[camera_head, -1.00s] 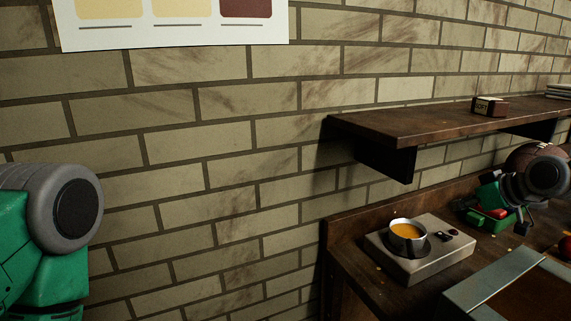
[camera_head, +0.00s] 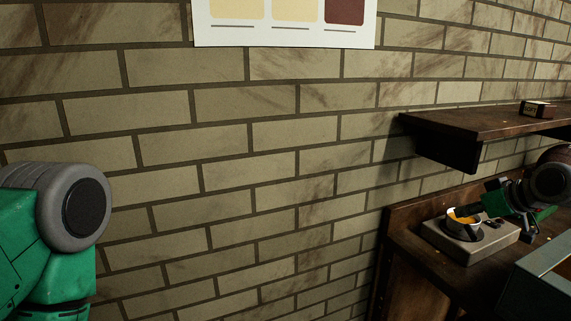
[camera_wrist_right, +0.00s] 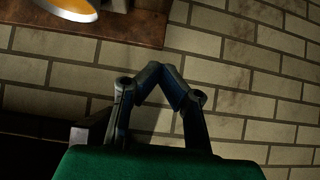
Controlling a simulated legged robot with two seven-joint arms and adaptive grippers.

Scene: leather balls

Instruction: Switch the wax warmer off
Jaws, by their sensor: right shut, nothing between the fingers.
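The wax warmer (camera_head: 452,243) is a pale grey block on the wooden bench at the right, with a metal pot (camera_head: 452,217) of orange wax on top. A small dark switch panel (camera_head: 495,223) shows right of the pot, partly under my right gripper; its setting is too small to read. My right gripper (camera_head: 466,211) is over the warmer, its fingers reaching across the pot. Whether it touches is unclear. In the right wrist view its fingertips (camera_wrist_right: 168,75) meet with nothing between them, and the pot (camera_wrist_right: 72,8) is cut off at top left. My left arm shows, but not its gripper.
A dark wooden shelf (camera_head: 470,128) with a small box (camera_head: 538,109) juts from the brick wall above the bench. A grey-edged tray or box (camera_head: 535,285) stands at front right. A brown ball (camera_head: 556,154) is partly hidden behind my right arm.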

